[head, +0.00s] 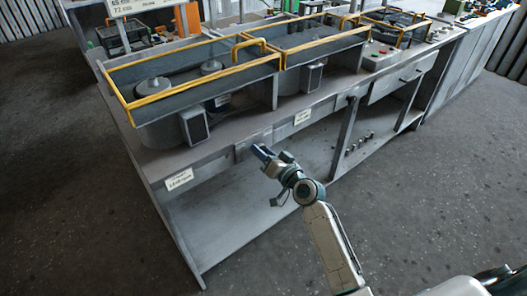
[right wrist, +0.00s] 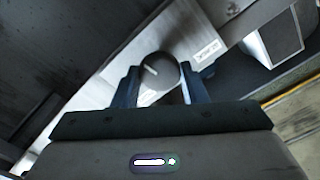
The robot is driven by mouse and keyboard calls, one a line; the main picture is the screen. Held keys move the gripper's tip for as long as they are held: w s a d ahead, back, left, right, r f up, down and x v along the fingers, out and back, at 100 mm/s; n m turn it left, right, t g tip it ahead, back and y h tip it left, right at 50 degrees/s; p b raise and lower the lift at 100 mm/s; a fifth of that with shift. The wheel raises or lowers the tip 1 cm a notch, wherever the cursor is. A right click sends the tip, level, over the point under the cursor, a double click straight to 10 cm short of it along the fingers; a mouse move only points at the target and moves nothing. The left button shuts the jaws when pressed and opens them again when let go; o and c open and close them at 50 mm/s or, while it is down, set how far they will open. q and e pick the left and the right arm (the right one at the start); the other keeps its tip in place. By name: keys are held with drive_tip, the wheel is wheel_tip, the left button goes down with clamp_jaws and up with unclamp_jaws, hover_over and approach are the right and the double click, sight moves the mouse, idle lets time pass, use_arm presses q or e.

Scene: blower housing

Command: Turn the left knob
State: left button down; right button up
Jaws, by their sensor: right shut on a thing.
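In the right wrist view, a round dark knob (right wrist: 160,70) with a short white pointer line sits on a pale metal panel. The pointer slants across the knob's face. My right gripper (right wrist: 159,76) has one finger on each side of the knob and is shut on it. In the head view, my right gripper (head: 263,152) is at the front panel of the grey bench, between two white labels, and hides the knob there. My left gripper is not in view.
The grey bench (head: 222,160) carries yellow-railed housings (head: 135,85) above the panel. White labels (head: 180,179) and (head: 302,116) are on its front. Small parts (head: 358,143) lie on the lower shelf. The floor (head: 110,240) in front is clear.

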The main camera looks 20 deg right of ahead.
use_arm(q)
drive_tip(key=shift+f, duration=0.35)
use_arm(e)
drive_tip(key=shift+m, duration=0.6)
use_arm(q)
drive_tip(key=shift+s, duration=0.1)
use_arm(e)
drive_tip(key=o, duration=1)
drive_tip(key=shift+c, duration=0.2)
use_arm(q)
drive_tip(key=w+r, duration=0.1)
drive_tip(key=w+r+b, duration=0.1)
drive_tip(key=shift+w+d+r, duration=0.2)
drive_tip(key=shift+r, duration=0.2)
use_arm(e)
drive_tip(key=v, duration=1)
drive_tip(key=shift+s, duration=0.4)
